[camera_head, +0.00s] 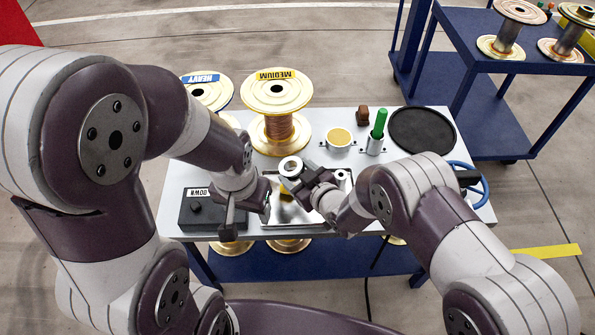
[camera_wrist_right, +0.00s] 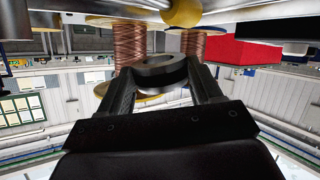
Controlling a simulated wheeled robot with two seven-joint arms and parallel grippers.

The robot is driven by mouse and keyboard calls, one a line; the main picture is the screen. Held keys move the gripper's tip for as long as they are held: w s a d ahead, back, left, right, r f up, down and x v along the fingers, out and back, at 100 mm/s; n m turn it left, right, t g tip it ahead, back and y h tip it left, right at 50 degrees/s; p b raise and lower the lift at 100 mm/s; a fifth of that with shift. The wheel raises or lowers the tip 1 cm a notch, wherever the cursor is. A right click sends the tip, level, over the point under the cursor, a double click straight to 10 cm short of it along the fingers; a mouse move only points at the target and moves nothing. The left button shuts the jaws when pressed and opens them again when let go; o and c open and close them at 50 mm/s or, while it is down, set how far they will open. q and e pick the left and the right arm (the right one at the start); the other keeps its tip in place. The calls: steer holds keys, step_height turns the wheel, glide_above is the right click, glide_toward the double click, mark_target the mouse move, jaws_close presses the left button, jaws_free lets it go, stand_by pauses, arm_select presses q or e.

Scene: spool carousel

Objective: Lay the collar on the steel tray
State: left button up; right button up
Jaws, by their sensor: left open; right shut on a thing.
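The collar (camera_head: 281,168), a pale grey ring, is held in my right gripper (camera_head: 297,177) above the back edge of the steel tray (camera_head: 283,214). In the right wrist view the dark ring of the collar (camera_wrist_right: 150,78) sits between the two fingers (camera_wrist_right: 162,85), which are shut on it. The shiny tray lies at the table's front edge, partly hidden by my right gripper and arm. My left gripper (camera_head: 247,212) is open and empty, over the table just left of the tray.
A black box marked DOWN (camera_head: 200,212) lies left of the tray. The MEDIUM spool (camera_head: 277,130) and HEAVY spool (camera_head: 212,92) stand behind. A yellow-topped cup (camera_head: 340,139), a green-handled tool (camera_head: 379,124) and a black disc (camera_head: 421,130) are at the back right.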

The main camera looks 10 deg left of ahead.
steer(key=shift+f, duration=0.6)
arm_select(q)
steer(key=shift+f, duration=0.55)
arm_select(e)
steer(key=o, duration=1.3)
steer(key=shift+o, duration=0.2)
arm_select(q)
step_height(320, 180, up, 3)
steer(key=shift+f+p, duration=0.15)
steer(key=shift+p, duration=1)
arm_select(e)
steer(key=v, duration=1.2)
steer(key=shift+s+d+r, duration=0.2)
steer(key=shift+s+d, duration=0.05)
